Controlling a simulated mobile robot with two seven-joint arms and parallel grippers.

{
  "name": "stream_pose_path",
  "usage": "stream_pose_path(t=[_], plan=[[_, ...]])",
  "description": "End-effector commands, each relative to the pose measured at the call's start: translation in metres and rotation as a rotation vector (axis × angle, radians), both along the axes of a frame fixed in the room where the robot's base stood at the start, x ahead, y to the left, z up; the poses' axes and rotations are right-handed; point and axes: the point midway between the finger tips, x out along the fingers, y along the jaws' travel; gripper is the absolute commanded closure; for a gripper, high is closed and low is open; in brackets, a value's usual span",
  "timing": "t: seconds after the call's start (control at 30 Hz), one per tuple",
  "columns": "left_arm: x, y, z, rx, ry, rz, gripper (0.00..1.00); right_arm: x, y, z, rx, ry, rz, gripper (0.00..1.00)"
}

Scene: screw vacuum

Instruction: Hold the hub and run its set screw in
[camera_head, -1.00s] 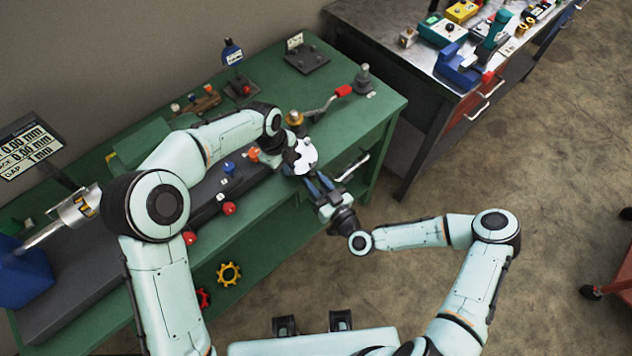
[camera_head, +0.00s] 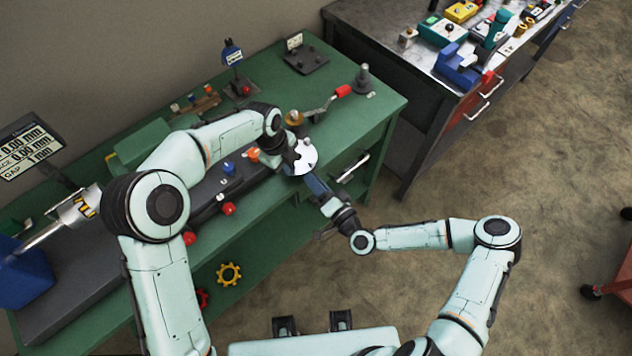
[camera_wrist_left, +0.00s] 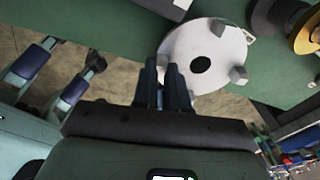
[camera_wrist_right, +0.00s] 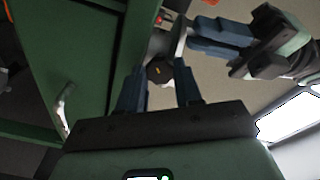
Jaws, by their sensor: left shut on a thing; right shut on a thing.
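The hub (camera_head: 304,160), a pale round disc with a dark centre hole and raised blocks, is at the green bench's right front edge. It shows face-on in the left wrist view (camera_wrist_left: 203,55). My left gripper (camera_head: 291,156) is shut on its edge; its close-set fingers (camera_wrist_left: 166,65) overlap the rim, hiding the contact. My right gripper (camera_head: 312,180) is just in front of and below the hub. In the right wrist view its fingers (camera_wrist_right: 157,75) stand apart around a dark faceted piece (camera_wrist_right: 158,72), probably a tool's end. I cannot make out the set screw.
The green bench (camera_head: 375,100) carries a red-handled crank (camera_head: 342,91), a grey post (camera_head: 364,80) and a brass-coloured round part (camera_head: 294,118) near the hub. A drawer handle (camera_head: 353,168) sticks out at the front. A metal-topped bench (camera_head: 380,25) stands behind right.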

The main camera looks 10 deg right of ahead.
Motion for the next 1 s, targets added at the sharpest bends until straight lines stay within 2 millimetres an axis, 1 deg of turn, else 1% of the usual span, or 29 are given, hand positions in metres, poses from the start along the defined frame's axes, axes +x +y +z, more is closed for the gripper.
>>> stream_pose_path(t=[0.2, 0.5, 0.73, 1.0], plan=[[0.0021, 0.0005, 0.0020, -0.001, -0.008, 0.002, 1.00, 0.0000, -0.0009, -0.0014, 0.177, 0.101, 0.005, 0.96], [0.0023, 0.0009, 0.0024, -0.001, -0.008, 0.003, 1.00, 0.0003, -0.0015, -0.0028, 0.380, 0.216, 0.011, 0.96], [0.0025, 0.0011, 0.0027, -0.001, -0.008, 0.003, 1.00, 0.0005, -0.0022, -0.0033, 0.477, 0.270, 0.013, 0.96], [0.0028, 0.0016, 0.0030, -0.001, -0.009, 0.005, 1.00, 0.0005, -0.0023, -0.0040, 0.522, 0.297, 0.014, 0.96]])
